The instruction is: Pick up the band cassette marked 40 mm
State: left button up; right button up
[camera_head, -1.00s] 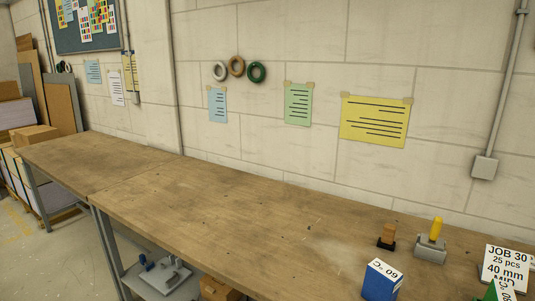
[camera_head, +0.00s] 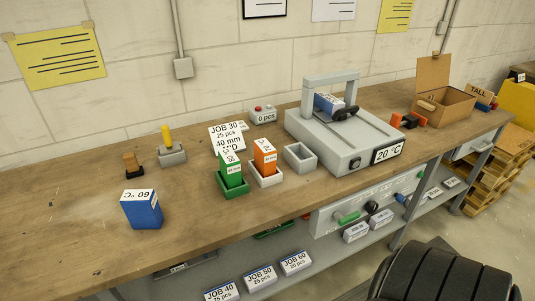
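A green cassette (camera_head: 229,166) stands upright in a green holder (camera_head: 235,189) on the bench. An orange cassette (camera_head: 265,155) stands upright in a white holder (camera_head: 267,180) just right of it. Both have white labels whose small print I cannot read surely, so I cannot tell which is marked 40 mm. A job card (camera_head: 226,137) behind them reads JOB 30, 25 pcs, 40 mm; its bottom line is partly hidden.
An empty grey holder (camera_head: 299,159) is right of the orange cassette. A grey machine (camera_head: 340,137) showing 20 °C stands further right. A blue box (camera_head: 142,211) marked 60 °C is at left front. An open cardboard box (camera_head: 446,103) is far right.

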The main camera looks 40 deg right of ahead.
aim_at(230, 163)
jog(key=z, duration=1.1)
jog(key=i+j+u, duration=0.15)
jog(key=j, duration=0.3)
jog(key=i+j+u, duration=0.2)
jog(key=i+j, duration=0.1)
jog(key=j, duration=0.1)
